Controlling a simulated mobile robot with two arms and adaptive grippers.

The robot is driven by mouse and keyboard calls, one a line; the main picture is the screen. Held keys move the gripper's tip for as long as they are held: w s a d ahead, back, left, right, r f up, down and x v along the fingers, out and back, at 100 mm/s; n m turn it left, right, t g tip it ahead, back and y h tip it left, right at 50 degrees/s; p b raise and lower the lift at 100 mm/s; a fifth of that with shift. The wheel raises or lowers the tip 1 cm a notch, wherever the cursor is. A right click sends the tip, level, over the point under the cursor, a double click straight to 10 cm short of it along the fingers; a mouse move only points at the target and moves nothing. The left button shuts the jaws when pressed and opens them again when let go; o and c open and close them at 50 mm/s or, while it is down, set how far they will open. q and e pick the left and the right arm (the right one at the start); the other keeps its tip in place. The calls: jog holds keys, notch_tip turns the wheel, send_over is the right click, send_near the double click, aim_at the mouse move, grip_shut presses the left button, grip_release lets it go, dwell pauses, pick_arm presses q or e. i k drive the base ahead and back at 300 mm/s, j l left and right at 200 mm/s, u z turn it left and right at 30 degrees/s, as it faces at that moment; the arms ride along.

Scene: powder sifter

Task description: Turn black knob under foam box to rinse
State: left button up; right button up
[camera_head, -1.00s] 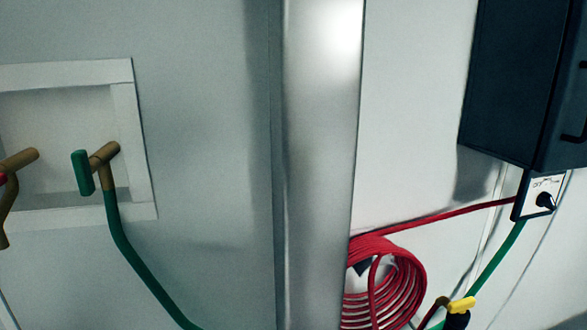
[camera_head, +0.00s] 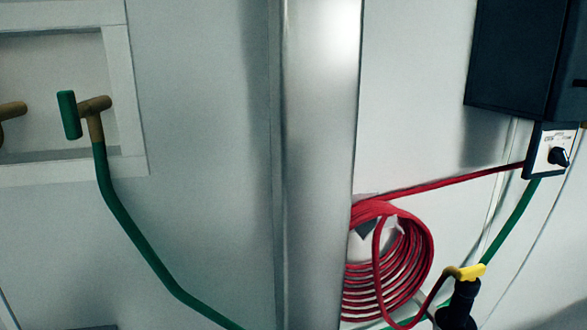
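The black knob (camera_head: 558,156) sits on a small white-faced plate (camera_head: 549,148) at the right of the head view. The plate is just under a large dark box (camera_head: 522,55) on the wall, which appears to be the foam box. The knob's exact setting is too small to read. A red hose and a green hose meet the plate from the left and below. Neither of my grippers is in view.
A red hose coil (camera_head: 395,265) hangs on the wall right of a metal post (camera_head: 320,180). A yellow-handled black nozzle (camera_head: 462,295) is at lower right. A green-handled tap (camera_head: 70,115) in a white recessed frame (camera_head: 122,80) feeds a green hose (camera_head: 140,235).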

aim_at(558, 155)
jog(key=z, duration=1.35)
jog(key=i, duration=0.15)
